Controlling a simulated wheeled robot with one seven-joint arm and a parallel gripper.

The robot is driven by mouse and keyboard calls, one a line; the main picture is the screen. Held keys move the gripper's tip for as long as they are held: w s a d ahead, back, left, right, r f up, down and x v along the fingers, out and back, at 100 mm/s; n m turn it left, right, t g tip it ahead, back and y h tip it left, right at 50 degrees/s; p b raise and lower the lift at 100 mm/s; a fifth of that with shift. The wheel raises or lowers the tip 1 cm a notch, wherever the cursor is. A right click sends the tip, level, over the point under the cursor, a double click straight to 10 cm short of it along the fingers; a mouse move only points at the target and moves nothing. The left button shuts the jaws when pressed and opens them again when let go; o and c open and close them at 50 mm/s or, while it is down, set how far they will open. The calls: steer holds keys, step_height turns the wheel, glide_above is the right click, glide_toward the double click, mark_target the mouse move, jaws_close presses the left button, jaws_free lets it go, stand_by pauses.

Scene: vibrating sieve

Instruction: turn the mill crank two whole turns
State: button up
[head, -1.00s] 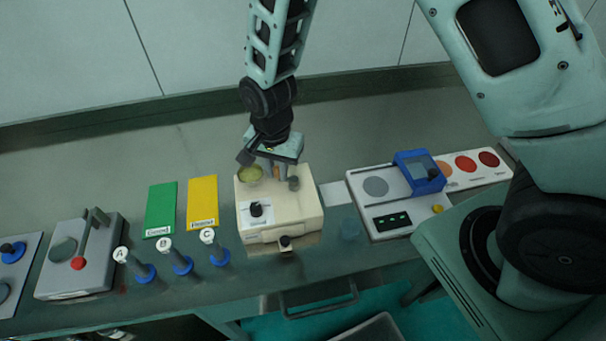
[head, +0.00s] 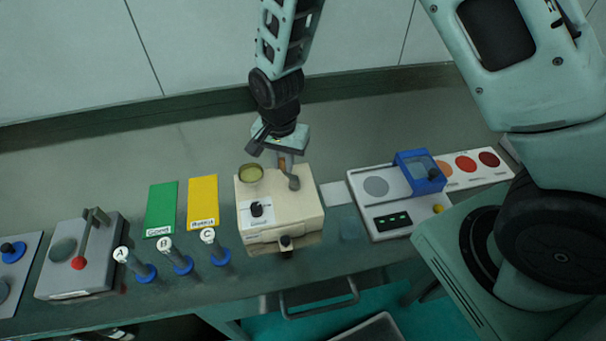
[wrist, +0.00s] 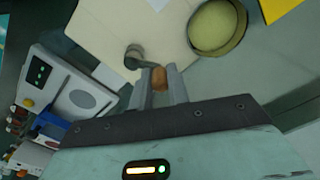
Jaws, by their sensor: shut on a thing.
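The mill (head: 301,219) is a cream box with a dial on its front part and a round hopper (head: 250,174) at its back left. Its grey crank arm (head: 293,183) is on top, and in the wrist view (wrist: 134,55) it runs from its hub to the handle. The brown crank handle (wrist: 158,77) stands between the fingers of my gripper (wrist: 159,86), which are shut on it. In the head view my gripper (head: 284,160) is at the mill's back edge, right of the hopper, and partly hides the handle.
Green (head: 161,208) and yellow (head: 203,202) cards lie left of the mill, with labelled tubes A, B and C in front. A grey device with a red-knobbed lever (head: 79,262) is further left. A white device with a blue frame (head: 419,171) stands to the right.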

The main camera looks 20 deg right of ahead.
steer(key=shift+w+d+f, duration=0.1)
steer(key=shift+d, duration=0.45)
steer(key=shift+s+d, duration=0.35)
steer(key=shift+d, duration=0.45)
steer(key=shift+s, duration=0.15)
steer(key=shift+s+d, duration=0.5)
steer(key=shift+d, duration=0.05)
